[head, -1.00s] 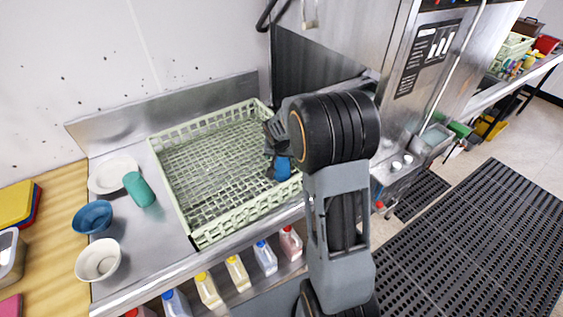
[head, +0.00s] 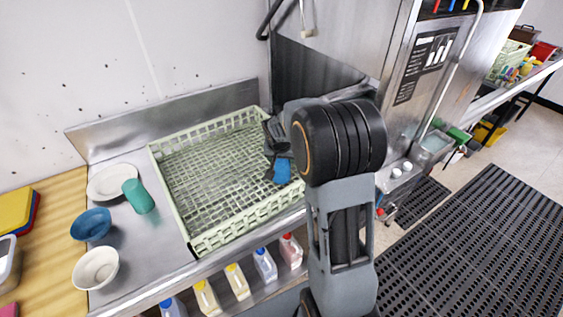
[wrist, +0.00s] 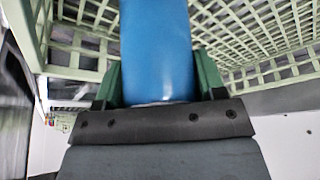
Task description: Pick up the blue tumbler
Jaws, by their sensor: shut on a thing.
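The blue tumbler (head: 283,171) is held in my gripper (head: 276,178) over the right part of the pale green dish rack (head: 218,241). In the wrist view the blue tumbler (wrist: 157,50) stands between the two green-padded fingers of my gripper (wrist: 160,88), which touch it on both sides. The rack's lattice (wrist: 245,45) shows behind it in the wrist view. My arm and gripper hide part of the tumbler in the head view, and I cannot tell its exact height over the rack floor.
A teal tumbler (head: 139,197), a white plate (head: 108,183), a blue bowl (head: 90,225) and a cream bowl (head: 96,268) sit on the steel counter left of the rack. Several bottles (head: 237,282) stand below the front edge. The dishwasher (head: 350,40) is behind my arm.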

